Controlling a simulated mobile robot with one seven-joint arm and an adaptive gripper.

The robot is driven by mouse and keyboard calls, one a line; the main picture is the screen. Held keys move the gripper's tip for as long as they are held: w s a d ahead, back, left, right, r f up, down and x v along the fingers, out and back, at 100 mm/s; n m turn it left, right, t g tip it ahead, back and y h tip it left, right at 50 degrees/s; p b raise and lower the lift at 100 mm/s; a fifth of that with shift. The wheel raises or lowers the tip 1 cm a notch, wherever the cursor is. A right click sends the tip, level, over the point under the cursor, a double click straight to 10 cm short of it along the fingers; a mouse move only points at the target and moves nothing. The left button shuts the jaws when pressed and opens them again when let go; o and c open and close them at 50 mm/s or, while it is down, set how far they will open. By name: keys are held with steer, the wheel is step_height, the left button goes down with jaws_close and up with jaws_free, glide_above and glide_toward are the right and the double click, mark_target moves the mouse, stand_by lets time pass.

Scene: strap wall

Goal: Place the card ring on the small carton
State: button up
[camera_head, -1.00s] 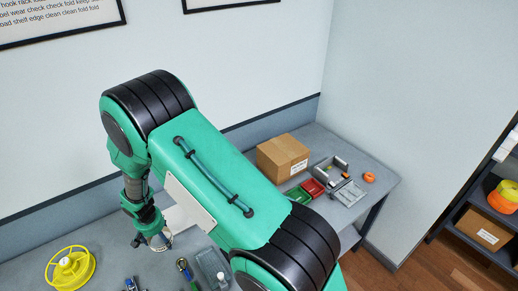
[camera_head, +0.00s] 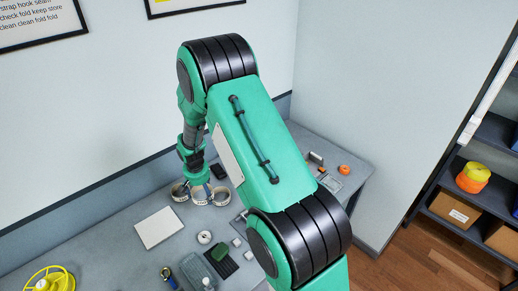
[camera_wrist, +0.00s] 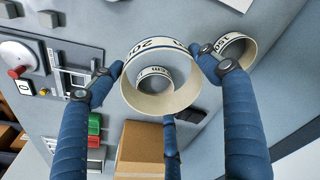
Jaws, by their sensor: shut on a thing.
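A pale card ring (camera_wrist: 160,104) with dark printing is between the blue fingers of my gripper (camera_wrist: 160,76) in the wrist view. My gripper is shut on it. In the head view my gripper (camera_head: 197,184) is low over the bench, among several pale rings (camera_head: 179,192); which one is held is hard to tell there. In the wrist view another ring (camera_wrist: 155,72) shows through the held one, and one more ring (camera_wrist: 237,48) is beside the right finger. A brown carton (camera_wrist: 140,145) shows at the bottom of the wrist view. My arm hides it in the head view.
The grey bench (camera_head: 115,262) carries a white panel (camera_head: 160,228), a white roll (camera_head: 204,237), a grey tray (camera_head: 197,270) and a yellow spool (camera_head: 50,281). An orange ring (camera_head: 344,169) lies at the far right end. A wall stands behind; a shelf (camera_head: 440,205) is at right.

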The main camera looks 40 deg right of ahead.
steer(key=shift+m, duration=0.9)
steer(key=s+d+r, duration=0.1)
steer(key=d, duration=0.4)
steer(key=s+d+r, duration=0.1)
steer(key=s+d, duration=0.1)
steer(key=d, duration=0.4)
steer(key=s+d+r, duration=0.1)
steer(key=s+d, duration=0.1)
steer(key=d, duration=0.3)
steer(key=shift+d+r, duration=0.3)
steer(key=shift+r, duration=0.1)
steer(key=shift+m, duration=0.7)
steer(key=s+d+r, duration=0.1)
steer(key=s+d, duration=0.1)
steer(key=d, duration=0.2)
steer(key=s+d+r, duration=0.1)
steer(key=s+d, duration=0.1)
steer(key=d, duration=0.2)
steer(key=s+d+r, duration=0.1)
steer(key=s+d, duration=0.2)
steer(key=d, duration=0.1)
steer(key=shift+p, duration=0.4)
steer(key=shift+w, duration=0.1)
